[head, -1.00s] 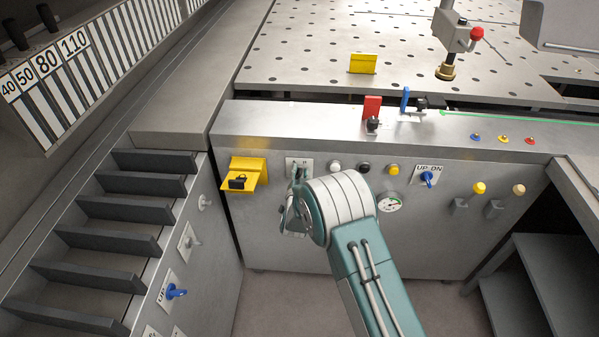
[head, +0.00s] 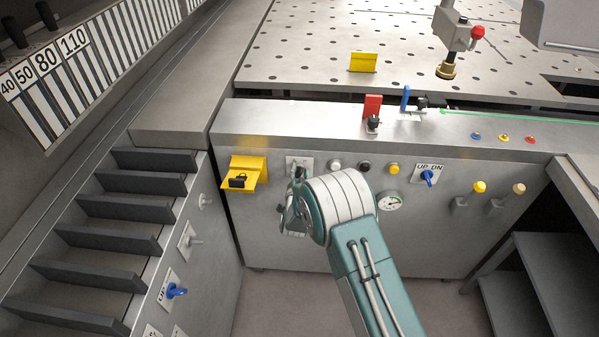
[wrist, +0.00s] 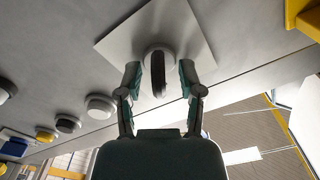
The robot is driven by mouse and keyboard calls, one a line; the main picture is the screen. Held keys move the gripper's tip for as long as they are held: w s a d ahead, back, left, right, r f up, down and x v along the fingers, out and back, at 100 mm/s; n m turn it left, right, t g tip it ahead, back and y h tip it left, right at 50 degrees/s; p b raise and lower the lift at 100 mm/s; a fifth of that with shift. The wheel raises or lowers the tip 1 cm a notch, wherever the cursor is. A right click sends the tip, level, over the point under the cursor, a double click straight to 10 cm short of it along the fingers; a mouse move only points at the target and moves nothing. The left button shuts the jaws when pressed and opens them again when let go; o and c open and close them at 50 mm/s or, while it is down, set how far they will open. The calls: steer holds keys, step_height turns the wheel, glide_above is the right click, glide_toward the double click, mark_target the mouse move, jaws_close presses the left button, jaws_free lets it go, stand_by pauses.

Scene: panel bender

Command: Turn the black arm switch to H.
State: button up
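The black arm switch (wrist: 158,74) shows in the wrist view as a dark lever on a round pale base. It stands on a square white plate (wrist: 185,30), whose upper edge also shows in the head view (head: 304,161). My gripper (wrist: 158,78) is open, with one finger on each side of the lever and a visible gap on both sides. In the head view my gripper (head: 293,192) is in front of the plate and hides the switch. I cannot read the plate's letters now, nor tell which one the lever points to.
A yellow box (head: 247,172) juts out left of the switch. White (head: 335,165), black (head: 363,168) and yellow (head: 393,169) buttons sit to the right, with a gauge (head: 389,202) below and a blue UP-DN switch (head: 428,177) beyond. Floor in front of the panel is clear.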

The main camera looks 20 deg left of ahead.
steer(key=v, duration=1.2)
steer(key=w+d+r+g, duration=0.35)
steer(key=d+r, duration=0.35)
steer(key=r, duration=0.5)
steer(key=s+d+r+n+g, duration=0.2)
steer(key=s+d+r+g, duration=0.1)
steer(key=d+r, duration=0.6)
steer(key=s+d+r+g+h, duration=0.2)
steer(key=s+d+r, duration=0.1)
steer(key=s+d, duration=0.6)
steer(key=s+d+r+n+g+h, duration=0.1)
steer(key=s+d+r+g+h, duration=0.1)
steer(key=s+d, duration=0.7)
steer(key=s+r+g, duration=0.1)
steer(key=s, duration=0.7)
steer(key=shift+s+d, duration=0.2)
steer(key=shift+d, duration=0.15)
